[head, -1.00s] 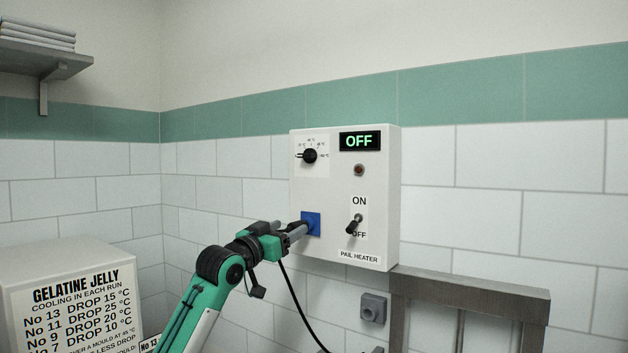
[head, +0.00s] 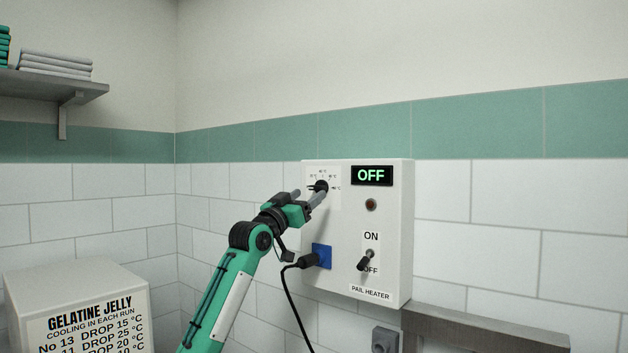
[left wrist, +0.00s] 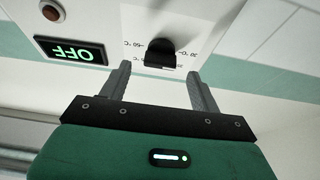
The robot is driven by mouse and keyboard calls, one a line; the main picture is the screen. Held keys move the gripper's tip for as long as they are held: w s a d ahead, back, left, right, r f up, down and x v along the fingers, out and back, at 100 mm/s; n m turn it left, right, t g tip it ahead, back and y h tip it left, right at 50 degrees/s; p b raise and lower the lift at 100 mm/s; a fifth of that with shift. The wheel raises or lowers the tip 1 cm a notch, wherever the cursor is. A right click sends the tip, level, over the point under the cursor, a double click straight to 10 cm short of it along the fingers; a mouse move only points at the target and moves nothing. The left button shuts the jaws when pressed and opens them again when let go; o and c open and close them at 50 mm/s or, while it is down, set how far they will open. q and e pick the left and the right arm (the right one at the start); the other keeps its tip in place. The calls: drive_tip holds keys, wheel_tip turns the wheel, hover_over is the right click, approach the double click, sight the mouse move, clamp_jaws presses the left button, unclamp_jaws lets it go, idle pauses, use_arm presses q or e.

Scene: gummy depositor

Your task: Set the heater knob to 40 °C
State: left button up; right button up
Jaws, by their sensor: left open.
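The heater knob (head: 321,186) is a small black dial on a white scale plate at the upper left of the white pail heater box (head: 390,235). In the left wrist view the black knob (left wrist: 160,53) lies ahead, between the fingers' lines. My left gripper (head: 311,195) is open at the knob, with one finger to each side; I cannot tell whether they touch it. It also shows in the left wrist view (left wrist: 160,88). The setting is too small to read. The display (head: 371,175) reads OFF. My right gripper is not in view.
A toggle switch (head: 365,260) sits low on the box, its lever down towards OFF. A black plug (head: 309,260) with a hanging cable is in the blue socket (head: 322,255). A grey rail (head: 490,322) is below right. A shelf (head: 50,88) hangs at upper left.

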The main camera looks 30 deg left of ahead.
sight(314, 189)
use_arm(q)
drive_tip(key=p+x, duration=0.1)
drive_tip(key=x, duration=0.1)
drive_tip(key=shift+w+r, duration=0.2)
drive_tip(key=shift+r, duration=0.1)
drive_tip(key=shift+w+r+p, duration=0.1)
drive_tip(key=shift+w+p, duration=0.35)
drive_tip(key=shift+w, duration=0.35)
drive_tip(key=c, duration=1)
